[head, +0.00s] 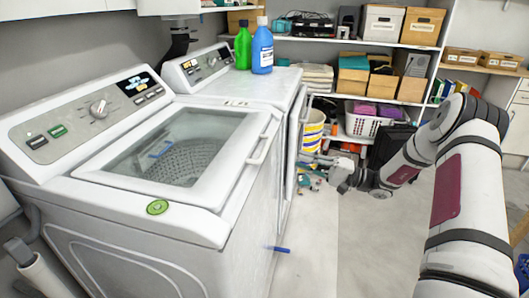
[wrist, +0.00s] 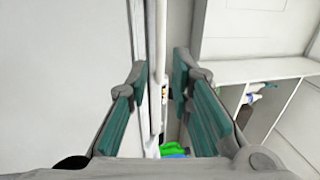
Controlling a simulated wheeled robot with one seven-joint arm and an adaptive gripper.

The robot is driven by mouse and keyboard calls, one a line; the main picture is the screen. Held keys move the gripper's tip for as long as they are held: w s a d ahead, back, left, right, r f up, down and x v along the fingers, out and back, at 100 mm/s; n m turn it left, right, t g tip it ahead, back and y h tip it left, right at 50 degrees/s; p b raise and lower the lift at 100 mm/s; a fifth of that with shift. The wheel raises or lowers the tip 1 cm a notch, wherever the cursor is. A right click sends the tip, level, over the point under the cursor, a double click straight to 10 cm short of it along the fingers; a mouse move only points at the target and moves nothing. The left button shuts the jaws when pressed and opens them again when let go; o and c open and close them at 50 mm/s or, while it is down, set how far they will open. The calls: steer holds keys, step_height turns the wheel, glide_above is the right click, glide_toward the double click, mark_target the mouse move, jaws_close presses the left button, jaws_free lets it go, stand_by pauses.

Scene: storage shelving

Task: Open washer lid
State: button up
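The white washer (head: 100,245) stands at the left with its top lid (head: 85,172) closed. The lid has a glass window over the drum and a pale bar handle (head: 262,150) along its right edge. My gripper (head: 312,160) is to the right of the handle, with a visible gap between them in the head view. In the wrist view my gripper (wrist: 160,68) is open, its teal pads apart. An upright white bar (wrist: 157,100), seemingly the lid handle, shows between the fingers; I cannot tell its depth. Nothing is held.
A second white machine (head: 240,88) stands beyond, carrying a green bottle (head: 243,48) and a blue bottle (head: 262,50). A striped bucket (head: 313,130) and a white basket (head: 362,124) are behind my gripper. Floor (head: 345,240) in front of the washer is mostly clear.

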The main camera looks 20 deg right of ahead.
mark_target(265, 148)
steer(key=x, duration=1.3)
steer(key=shift+s, duration=0.1)
jaws_close()
